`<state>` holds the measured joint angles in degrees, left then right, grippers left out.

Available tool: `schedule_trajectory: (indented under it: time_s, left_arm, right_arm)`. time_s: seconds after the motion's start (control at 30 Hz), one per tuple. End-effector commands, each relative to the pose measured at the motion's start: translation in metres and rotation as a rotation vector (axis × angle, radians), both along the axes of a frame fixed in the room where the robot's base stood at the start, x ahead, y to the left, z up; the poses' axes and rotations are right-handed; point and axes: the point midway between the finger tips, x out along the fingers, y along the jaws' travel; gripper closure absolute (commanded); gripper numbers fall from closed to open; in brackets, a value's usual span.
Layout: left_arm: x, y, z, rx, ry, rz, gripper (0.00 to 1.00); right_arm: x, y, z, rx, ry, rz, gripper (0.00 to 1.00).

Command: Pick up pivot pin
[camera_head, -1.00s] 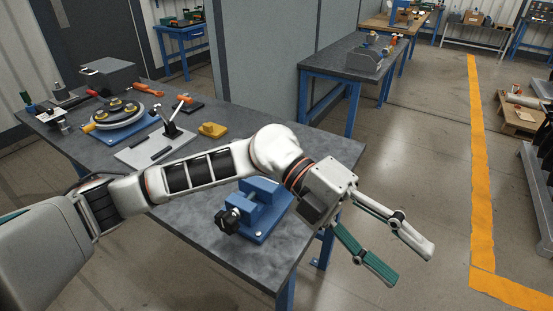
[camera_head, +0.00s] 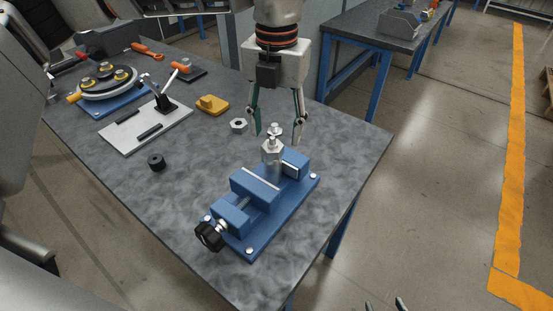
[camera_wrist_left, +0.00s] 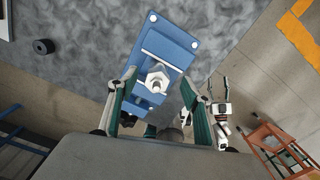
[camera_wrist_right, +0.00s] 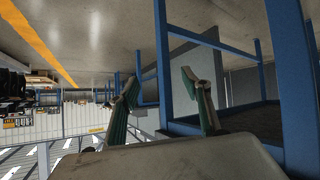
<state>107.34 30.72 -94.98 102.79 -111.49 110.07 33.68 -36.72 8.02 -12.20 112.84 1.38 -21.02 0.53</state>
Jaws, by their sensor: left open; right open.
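A metal hex-bodied fitting (camera_head: 272,152) with a narrower top stands upright in the jaws of a blue vise (camera_head: 240,215). I cannot tell whether the pivot pin is part of it. My left gripper (camera_head: 277,137) hangs fingers down behind the fitting, open and empty. In the left wrist view, the fitting (camera_wrist_left: 155,78) and vise (camera_wrist_left: 182,33) show between and beyond its fingers. My right gripper (camera_head: 386,305) shows only its tips at the bottom edge, beyond the table. The left wrist view shows it (camera_wrist_left: 222,82) apart and open. Its own wrist view shows empty fingers.
A hex nut (camera_head: 238,126), a yellow block (camera_head: 213,104) and a black ring (camera_head: 157,162) lie on the grey table (camera_head: 345,150). A toggle clamp plate (camera_head: 128,138) and a round fixture (camera_head: 107,84) stand left. The table's right side is clear.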

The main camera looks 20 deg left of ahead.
Motion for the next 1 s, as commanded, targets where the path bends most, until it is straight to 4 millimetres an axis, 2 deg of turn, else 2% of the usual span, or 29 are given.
schedule_trajectory:
  time_s: [0.23, 0.5, 0.83, 1.0]
  left_arm:
    - [-0.005, 0.001, -0.025, -0.002, 0.002, -0.004, 0.51]
    - [-0.012, 0.003, -0.061, -0.002, 0.004, -0.003, 0.51]
    - [-0.012, 0.003, -0.068, -0.003, 0.002, -0.003, 0.51]
    - [-0.012, 0.003, -0.068, -0.003, 0.002, -0.003, 0.95]
  right_arm:
    - [-0.011, -0.001, -0.009, -0.003, 0.025, 0.001, 0.52]
    - [-0.008, -0.001, -0.005, -0.005, 0.021, 0.001, 0.52]
    - [-0.004, -0.001, 0.001, -0.002, 0.007, 0.000, 0.52]
    - [-0.003, -0.001, 0.001, -0.002, 0.007, 0.000, 0.52]
